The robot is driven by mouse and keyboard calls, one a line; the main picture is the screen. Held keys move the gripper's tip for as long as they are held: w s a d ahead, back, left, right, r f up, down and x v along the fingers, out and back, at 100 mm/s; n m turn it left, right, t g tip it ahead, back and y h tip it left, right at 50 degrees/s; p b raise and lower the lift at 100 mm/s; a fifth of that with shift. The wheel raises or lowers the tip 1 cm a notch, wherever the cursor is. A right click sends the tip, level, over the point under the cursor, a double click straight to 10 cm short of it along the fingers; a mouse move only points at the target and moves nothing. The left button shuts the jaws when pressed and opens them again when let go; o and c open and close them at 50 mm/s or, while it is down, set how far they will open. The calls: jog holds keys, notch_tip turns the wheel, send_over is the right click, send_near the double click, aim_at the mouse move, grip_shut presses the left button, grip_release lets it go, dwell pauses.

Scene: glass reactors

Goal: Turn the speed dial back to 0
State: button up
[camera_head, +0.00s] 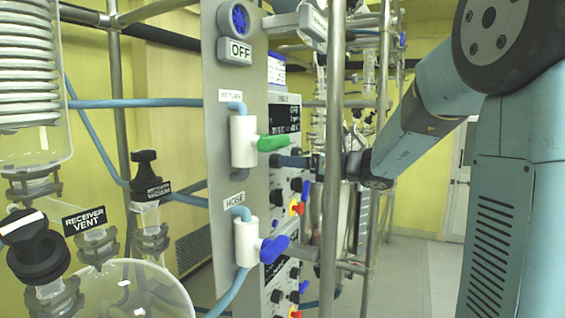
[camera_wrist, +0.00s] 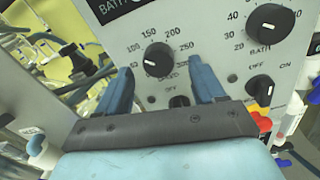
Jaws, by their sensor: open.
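The speed dial (camera_wrist: 158,60) is a round black knob on a light grey panel, with a numbered scale around it. Its white mark points left, towards the low numbers; the exact reading is hard to tell. The word below it is partly hidden, ending in "EED". My gripper (camera_wrist: 160,65) is open, its two blue fingers either side of the dial in the wrist view, with gaps visible; I cannot tell whether they reach its depth. In the head view my gripper (camera_head: 293,161) is at the control panel, partly hidden by a metal pole.
A BATH knob (camera_wrist: 270,21) and an OFF/ON knob (camera_wrist: 260,89) are to the right. A small knob (camera_wrist: 180,101) is below the dial. A metal pole (camera_head: 333,150), a green-handled valve (camera_head: 272,143) and a blue-handled valve (camera_head: 273,249) stand close to my gripper.

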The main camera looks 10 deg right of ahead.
aim_at(277, 161)
jog(key=shift+x, duration=1.55)
jog(key=shift+c, duration=0.3)
jog(key=c, duration=0.9)
jog(key=shift+a, duration=0.2)
jog(key=shift+c, duration=0.5)
jog(key=shift+d, duration=0.2)
